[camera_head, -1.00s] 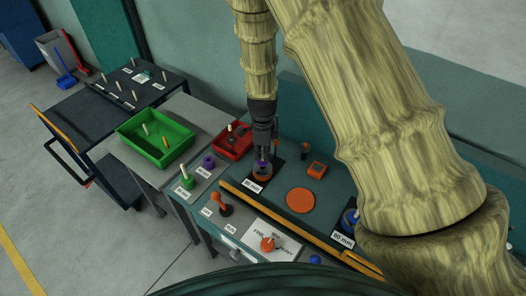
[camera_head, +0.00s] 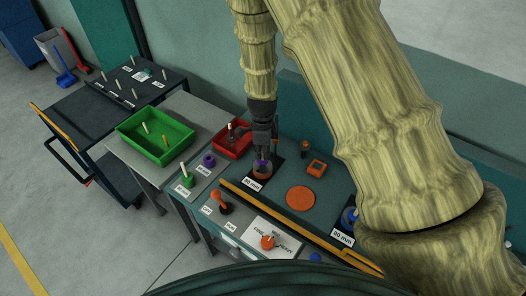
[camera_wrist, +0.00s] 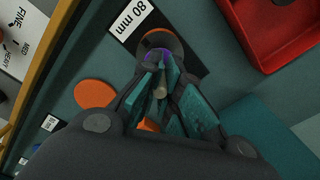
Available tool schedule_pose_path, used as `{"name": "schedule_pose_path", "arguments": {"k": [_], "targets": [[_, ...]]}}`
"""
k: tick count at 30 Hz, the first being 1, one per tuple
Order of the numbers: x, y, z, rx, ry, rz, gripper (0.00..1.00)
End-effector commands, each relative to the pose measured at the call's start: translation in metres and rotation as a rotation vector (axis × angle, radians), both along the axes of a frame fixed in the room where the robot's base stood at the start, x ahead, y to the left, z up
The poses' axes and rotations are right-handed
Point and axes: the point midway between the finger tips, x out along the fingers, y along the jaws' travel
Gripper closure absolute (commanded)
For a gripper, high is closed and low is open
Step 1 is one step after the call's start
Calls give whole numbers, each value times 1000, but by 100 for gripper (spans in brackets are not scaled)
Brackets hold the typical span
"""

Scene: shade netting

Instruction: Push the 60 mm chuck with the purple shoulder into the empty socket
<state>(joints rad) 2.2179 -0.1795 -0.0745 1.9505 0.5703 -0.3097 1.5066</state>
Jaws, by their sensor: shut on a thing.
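The chuck with the purple shoulder (camera_head: 262,163) is in my gripper (camera_head: 263,155), over the black plate (camera_head: 277,172) whose label seems to read 80 mm. In the wrist view my gripper (camera_wrist: 162,85) is shut on the chuck's tan stem (camera_wrist: 160,92).
A red bin (camera_head: 246,147) stands behind left of the socket plate. An orange disc (camera_head: 300,198) and an orange square piece (camera_head: 316,168) lie to the right. A yellow rail (camera_head: 285,220) runs along the front. A green bin (camera_head: 130,128) is farther left.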

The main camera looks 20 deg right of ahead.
Motion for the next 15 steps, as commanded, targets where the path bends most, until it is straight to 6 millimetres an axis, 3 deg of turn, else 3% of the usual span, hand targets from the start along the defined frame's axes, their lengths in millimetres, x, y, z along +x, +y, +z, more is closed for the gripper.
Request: {"name": "schedule_pose_path", "arguments": {"k": [15], "targets": [[0, 0, -12, 0, 0, 0, 100]]}}
